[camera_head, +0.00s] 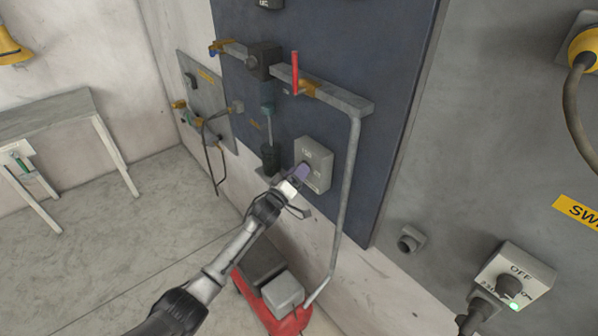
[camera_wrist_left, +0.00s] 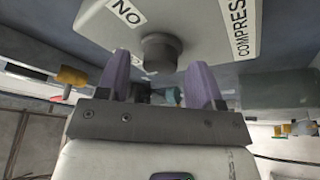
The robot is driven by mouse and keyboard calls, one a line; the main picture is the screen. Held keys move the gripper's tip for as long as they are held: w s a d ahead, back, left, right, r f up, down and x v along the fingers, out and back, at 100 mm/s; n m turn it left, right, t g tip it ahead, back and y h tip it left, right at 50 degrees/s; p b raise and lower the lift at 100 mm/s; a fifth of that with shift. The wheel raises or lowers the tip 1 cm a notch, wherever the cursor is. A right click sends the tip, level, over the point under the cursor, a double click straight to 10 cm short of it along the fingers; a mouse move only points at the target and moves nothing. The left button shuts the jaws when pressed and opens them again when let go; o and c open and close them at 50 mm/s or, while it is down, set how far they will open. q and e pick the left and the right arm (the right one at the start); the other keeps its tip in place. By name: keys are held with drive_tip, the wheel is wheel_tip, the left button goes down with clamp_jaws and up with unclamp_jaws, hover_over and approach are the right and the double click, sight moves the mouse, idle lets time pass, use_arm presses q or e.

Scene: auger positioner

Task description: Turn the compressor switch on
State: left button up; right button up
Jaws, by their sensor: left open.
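The compressor switch is a grey box (camera_head: 318,158) on the dark blue wall panel, and it fills the top of the left wrist view (camera_wrist_left: 205,30). Its white labels there read "NO" and "COMPRESS", the second cut off by the frame edge. Its round dark knob (camera_wrist_left: 160,52) sticks out from the face. My left gripper (camera_head: 302,172) is at the front of the box in the head view. In the wrist view its purple fingers (camera_wrist_left: 159,75) are open, one on each side below the knob, with a gap between them. Contact cannot be told. My right gripper is not in view.
A grey pipe (camera_head: 350,190) runs down just right of the box, with a red lever (camera_head: 295,72) above. A red compressor (camera_head: 272,308) stands on the floor below. Another switch box (camera_head: 514,275) with a green light is at lower right. A table (camera_head: 45,115) stands far left.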

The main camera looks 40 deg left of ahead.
use_arm(q)
drive_tip(key=shift+w+r, duration=0.1)
drive_tip(key=shift+w, duration=0.3)
drive_tip(key=shift+c, duration=0.2)
drive_tip(key=c, duration=0.8)
drive_tip(key=shift+c, duration=0.2)
